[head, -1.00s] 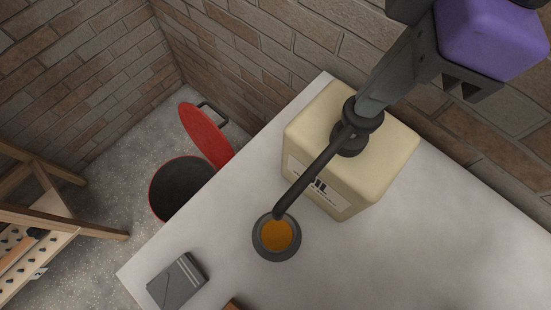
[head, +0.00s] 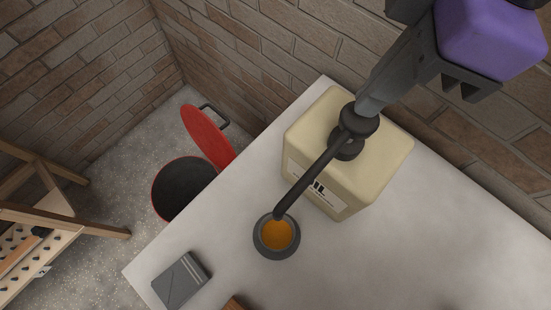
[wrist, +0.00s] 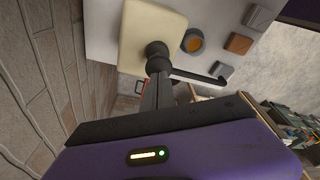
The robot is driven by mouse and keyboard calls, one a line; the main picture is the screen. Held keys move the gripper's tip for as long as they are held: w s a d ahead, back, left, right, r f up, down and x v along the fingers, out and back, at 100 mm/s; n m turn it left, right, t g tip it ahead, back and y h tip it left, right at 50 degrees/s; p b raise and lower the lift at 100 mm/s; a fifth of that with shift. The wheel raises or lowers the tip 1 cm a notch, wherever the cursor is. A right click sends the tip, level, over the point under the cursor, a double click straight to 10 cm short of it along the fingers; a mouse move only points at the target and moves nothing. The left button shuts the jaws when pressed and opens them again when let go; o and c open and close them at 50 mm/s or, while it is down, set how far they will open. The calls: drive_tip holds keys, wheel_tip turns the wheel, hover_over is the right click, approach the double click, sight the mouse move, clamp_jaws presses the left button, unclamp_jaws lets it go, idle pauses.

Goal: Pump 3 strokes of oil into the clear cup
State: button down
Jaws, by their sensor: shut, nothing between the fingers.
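The cream oil jug (head: 395,145) stands on the pale worktop, with a dark pump on top.
A dark grey box (head: 180,281) lies near the worktop's left corner. A brown block (wrist: 239,43) lies beyond the cup. A red-rimmed bin (head: 183,190) with a raised red lid stands on the floor. A brick wall runs behind the jug. The worktop right of the jug is clear.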

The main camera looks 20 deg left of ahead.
drive_tip(key=shift+f, duration=0.2)
drive_tip(key=shift+f+b, duration=1)
drive_tip(key=shift+f, duration=1.05)
drive_tip(key=shift+r, duration=0.1)
drive_tip(key=shift+r+p, duration=2.15)
drive_tip(key=shift+p, duration=0.15)
wheel_tip(320, 180, up, 6)
drive_tip(key=p, duration=0.6)
drive_tip(key=shift+s, duration=0.1)
